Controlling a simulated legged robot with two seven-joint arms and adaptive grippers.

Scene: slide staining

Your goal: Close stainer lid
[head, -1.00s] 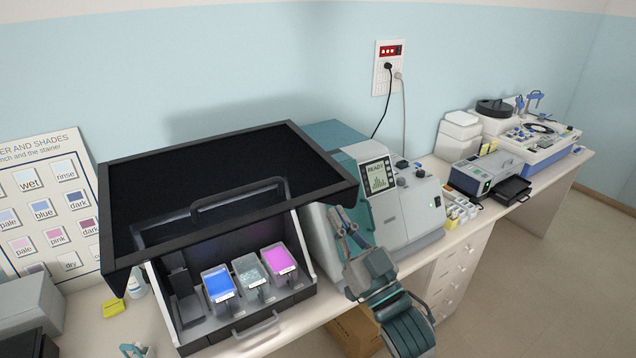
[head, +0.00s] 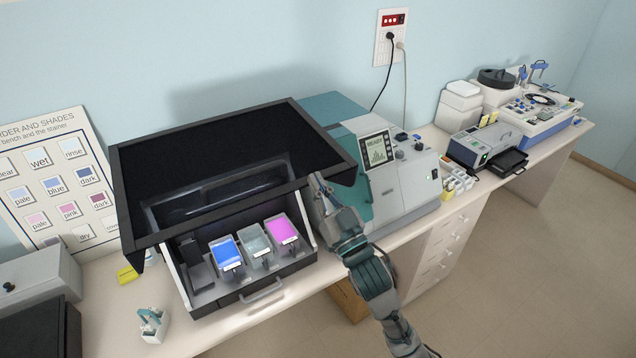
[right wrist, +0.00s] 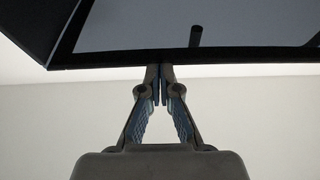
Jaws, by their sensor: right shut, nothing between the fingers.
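The stainer lid (head: 235,133), a black panel with a dark frame, stands raised and tilted over the stainer (head: 272,294). Below it the open front shows a blue tray (head: 226,254), a clear tray (head: 256,246) and a pink tray (head: 282,231). My right gripper (head: 316,178) is shut and empty, at the lid's front right corner in the head view. In the right wrist view its closed fingertips (right wrist: 160,68) appear just below the dark lid edge (right wrist: 190,57); whether they touch it I cannot tell. My left gripper is not in view.
A grey-teal machine with a screen (head: 377,150) stands right of the stainer. A small white holder with teal parts (head: 152,325) sits on the bench at front left. A chart board (head: 58,180) leans behind on the left. Open floor lies at the right.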

